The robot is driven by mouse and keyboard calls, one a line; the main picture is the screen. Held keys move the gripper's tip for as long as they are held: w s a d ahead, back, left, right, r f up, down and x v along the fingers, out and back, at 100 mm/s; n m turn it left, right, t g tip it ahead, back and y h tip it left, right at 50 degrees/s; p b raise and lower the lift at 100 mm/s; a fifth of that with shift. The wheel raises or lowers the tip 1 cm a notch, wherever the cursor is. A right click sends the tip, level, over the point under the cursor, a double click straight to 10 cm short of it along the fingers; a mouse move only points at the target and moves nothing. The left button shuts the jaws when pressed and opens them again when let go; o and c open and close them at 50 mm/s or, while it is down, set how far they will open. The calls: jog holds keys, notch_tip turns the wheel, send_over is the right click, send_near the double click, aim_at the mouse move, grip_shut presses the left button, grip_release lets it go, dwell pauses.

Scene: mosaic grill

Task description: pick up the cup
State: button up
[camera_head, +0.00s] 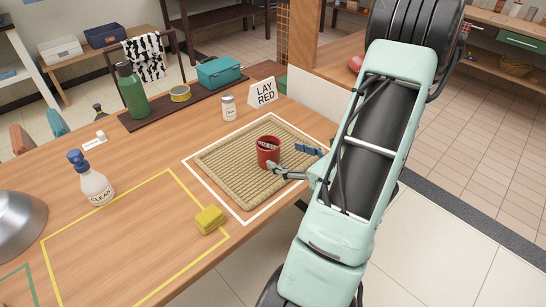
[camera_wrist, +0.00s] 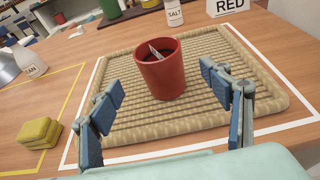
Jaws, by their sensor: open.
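A red cup (camera_head: 268,152) stands upright on a woven tan mat (camera_head: 231,184) inside a white outline on the wooden table. Something pale, perhaps a tag or paper, shows inside it. The cup also shows in the wrist view (camera_wrist: 161,72), ahead of my fingers and roughly centred between them. My gripper (camera_head: 296,162) is open and empty, with blue-padded fingers; it shows in the wrist view (camera_wrist: 170,108) too. The fingers are low over the near part of the mat, and the cup appears just beyond their tips. I cannot tell whether a finger touches it.
A yellow sponge (camera_head: 210,219) lies by a yellow outline. A spray bottle (camera_head: 92,180) and a metal bowl (camera_head: 18,222) stand left. A salt shaker (camera_head: 228,107) and a "LAY RED" sign (camera_head: 263,92) stand behind the mat. A dark tray (camera_head: 157,115) holds a green bottle (camera_head: 132,90).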

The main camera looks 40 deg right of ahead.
aim_at(262, 145)
jog(key=x, duration=0.8)
jog(key=shift+w+r, duration=0.1)
jog(key=shift+w, duration=0.2)
jog(key=c, duration=1.4)
jog(key=shift+r, duration=0.1)
